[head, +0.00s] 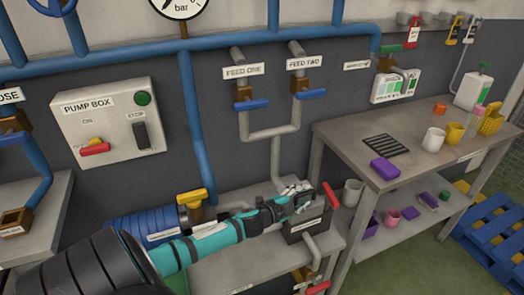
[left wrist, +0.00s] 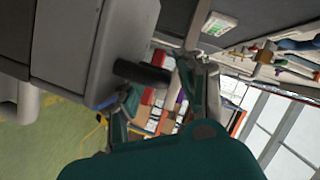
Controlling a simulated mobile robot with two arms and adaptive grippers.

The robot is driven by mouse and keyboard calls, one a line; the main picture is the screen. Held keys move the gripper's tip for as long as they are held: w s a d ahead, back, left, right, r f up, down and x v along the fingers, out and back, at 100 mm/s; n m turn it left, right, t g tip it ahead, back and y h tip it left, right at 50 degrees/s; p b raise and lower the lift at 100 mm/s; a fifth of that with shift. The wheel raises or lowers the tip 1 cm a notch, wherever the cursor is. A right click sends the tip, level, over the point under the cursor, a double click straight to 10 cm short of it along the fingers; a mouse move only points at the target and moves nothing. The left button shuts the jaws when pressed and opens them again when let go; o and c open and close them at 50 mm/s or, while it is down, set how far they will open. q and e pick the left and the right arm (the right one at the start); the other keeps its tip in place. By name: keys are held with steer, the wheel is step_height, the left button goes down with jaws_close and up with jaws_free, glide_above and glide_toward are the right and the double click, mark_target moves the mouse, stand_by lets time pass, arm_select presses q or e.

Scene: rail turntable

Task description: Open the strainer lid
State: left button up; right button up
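The strainer is a dark grey box (head: 305,232) with a white label, standing at the right end of the low bench. A red handle (head: 330,195) stands up at its right side. My left gripper (head: 305,194) is just above the top of the box, partly covering it, so I cannot tell how the lid sits. In the left wrist view its fingers (left wrist: 165,95) are apart. A short black bar (left wrist: 143,73) sticks out from a grey body (left wrist: 95,50) into the space by the fingers. I see no clear grip on it. My right gripper is not in view.
A blue ribbed cylinder (head: 150,224) and a yellow valve handle (head: 192,197) are behind my left arm. Grey pipes run up to two blue-handled valves (head: 252,104). A worktable (head: 335,135) with mugs stands at the right. Another red handle (head: 318,287) is below the bench.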

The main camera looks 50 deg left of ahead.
arm_select(q)
steer(key=s+n+g+y, duration=0.1)
steer(key=s+n+y, duration=0.1)
steer(key=s, duration=1.5)
steer(key=shift+a+r+n+g+b, duration=0.3)
steer(key=shift+a+r+n, duration=0.1)
steer(key=shift+n, duration=0.4)
steer(key=shift+s, duration=0.1)
